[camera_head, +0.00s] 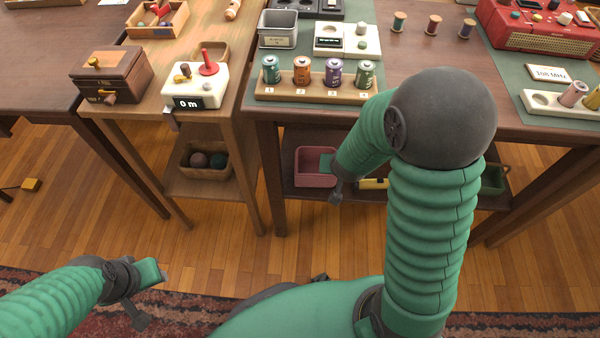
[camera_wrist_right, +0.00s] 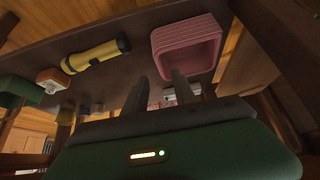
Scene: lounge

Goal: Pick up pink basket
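The pink basket (camera_head: 316,181) sits on the lower shelf under the right-hand table. In the right wrist view the basket (camera_wrist_right: 209,62) is near the top, with its open hollow showing. My right gripper (camera_wrist_right: 160,78) is open, with a clear gap between its two fingers. Its fingertips are close to the basket and nothing is held between them. In the head view the right gripper (camera_head: 335,182) is at the basket's right side, partly covering it. My left gripper (camera_head: 146,292) hangs low at the left over the floor, away from the basket; its finger gap is unclear.
A yellow and black flashlight (camera_wrist_right: 95,55) lies on the shelf beside the basket, with a green bin (camera_head: 493,180) farther right. The table edge (camera_head: 400,124) overhangs the shelf. A wooden crate with balls (camera_head: 186,172) is on the left table's shelf. The floor in front is clear.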

